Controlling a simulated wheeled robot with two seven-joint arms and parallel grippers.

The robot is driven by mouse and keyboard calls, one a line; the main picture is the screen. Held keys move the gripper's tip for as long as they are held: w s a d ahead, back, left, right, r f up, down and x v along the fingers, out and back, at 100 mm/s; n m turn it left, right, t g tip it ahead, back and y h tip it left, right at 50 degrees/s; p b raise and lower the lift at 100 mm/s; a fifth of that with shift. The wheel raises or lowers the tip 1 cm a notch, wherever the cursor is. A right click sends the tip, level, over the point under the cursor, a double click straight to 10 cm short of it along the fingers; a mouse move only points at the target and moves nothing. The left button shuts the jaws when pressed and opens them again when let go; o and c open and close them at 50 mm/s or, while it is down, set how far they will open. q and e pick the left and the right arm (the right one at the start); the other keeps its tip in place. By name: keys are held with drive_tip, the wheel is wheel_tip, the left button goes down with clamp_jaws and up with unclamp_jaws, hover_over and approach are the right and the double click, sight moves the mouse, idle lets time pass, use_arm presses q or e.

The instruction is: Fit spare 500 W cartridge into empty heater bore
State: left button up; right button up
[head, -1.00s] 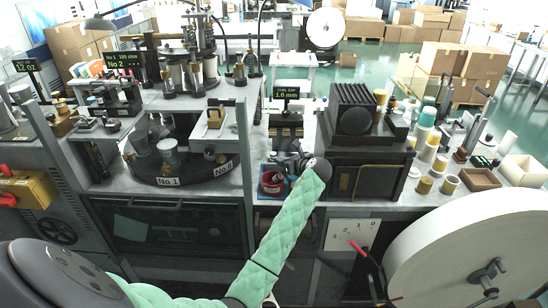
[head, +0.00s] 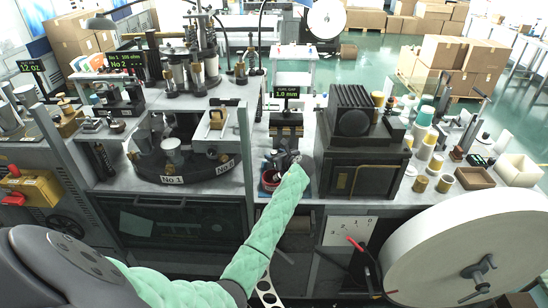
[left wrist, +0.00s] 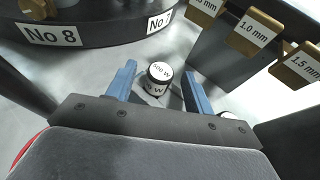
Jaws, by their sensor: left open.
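A short dark cartridge with a white top marked 500 W (left wrist: 158,78) stands upright on the grey bench in the left wrist view. My left gripper (left wrist: 159,84) is open, its two blue fingers on either side of the cartridge with gaps between. In the head view my left gripper (head: 296,160) is mostly hidden by my green-sleeved arm, over the bench below the 1.0 mm display. Another pale round top (left wrist: 228,115) shows partly behind the gripper's right side. I cannot make out the empty heater bore. My right gripper is not in view.
A round dark turret (head: 197,177) with numbered labels stands to the left; it also shows in the left wrist view (left wrist: 95,35). Gauge blocks marked in mm (left wrist: 255,35) hang close at right. A black finned machine (head: 352,120) stands right.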

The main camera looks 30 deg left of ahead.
use_arm(q)
drive_tip(key=c, duration=1.1)
